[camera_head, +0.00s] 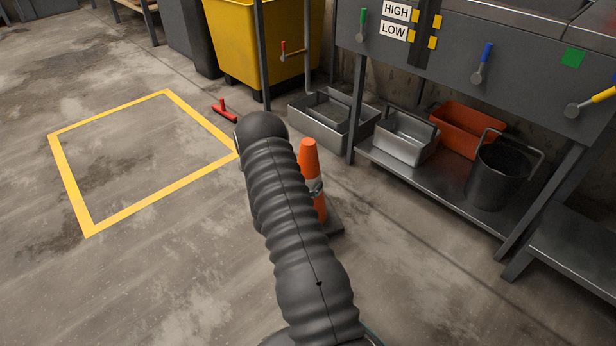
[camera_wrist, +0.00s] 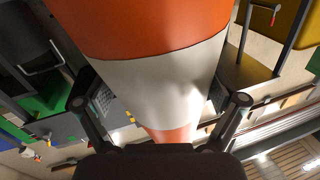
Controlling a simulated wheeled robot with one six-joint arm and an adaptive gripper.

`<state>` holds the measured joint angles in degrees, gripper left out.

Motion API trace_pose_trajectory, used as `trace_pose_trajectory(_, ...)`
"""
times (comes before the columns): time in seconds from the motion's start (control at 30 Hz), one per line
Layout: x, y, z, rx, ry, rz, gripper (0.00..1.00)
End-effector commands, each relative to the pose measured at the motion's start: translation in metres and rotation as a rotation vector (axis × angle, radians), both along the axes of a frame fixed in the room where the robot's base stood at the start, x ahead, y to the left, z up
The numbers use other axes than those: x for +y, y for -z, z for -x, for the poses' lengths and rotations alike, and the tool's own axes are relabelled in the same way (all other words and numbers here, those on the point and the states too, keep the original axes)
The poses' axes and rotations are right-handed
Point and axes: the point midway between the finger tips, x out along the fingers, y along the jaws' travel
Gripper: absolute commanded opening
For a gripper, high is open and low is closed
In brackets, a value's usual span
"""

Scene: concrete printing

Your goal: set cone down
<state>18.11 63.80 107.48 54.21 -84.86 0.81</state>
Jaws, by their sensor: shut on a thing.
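An orange traffic cone (camera_head: 309,158) with a white band stands upright, partly hidden behind my black arm in the head view. Part of its dark base shows low at its right; I cannot tell if it touches the floor. In the wrist view the cone (camera_wrist: 150,75) fills the middle, its white band between the two fingers of my gripper (camera_wrist: 162,103). My gripper is shut on the cone. In the head view only a small part of the gripper (camera_head: 316,187) shows beside the cone. A yellow square outline (camera_head: 73,190) is on the floor to the left; the cone appears right of it.
A red T-shaped tool (camera_head: 225,111) lies on the floor near the square's right corner. A yellow bin (camera_head: 265,45) stands behind. A grey metal tray (camera_head: 325,125) and a workbench with a lower shelf (camera_head: 440,180) are at the right. The square's inside is clear.

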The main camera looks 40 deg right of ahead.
Motion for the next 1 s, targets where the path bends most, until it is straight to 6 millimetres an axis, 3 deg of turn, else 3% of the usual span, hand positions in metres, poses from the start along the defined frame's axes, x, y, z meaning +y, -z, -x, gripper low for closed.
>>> trace_pose_trajectory(0.17, 0.000, 0.015, -0.002, -0.006, -0.001, 0.006, 0.25)
trace_pose_trajectory(0.5, 0.000, 0.017, -0.001, -0.006, 0.000, 0.005, 0.25)
trace_pose_trajectory(0.53, 0.000, 0.021, 0.000, -0.001, -0.001, 0.000, 0.97)
trace_pose_trajectory(1.0, 0.007, 0.019, 0.001, -0.001, -0.002, -0.001, 1.00)
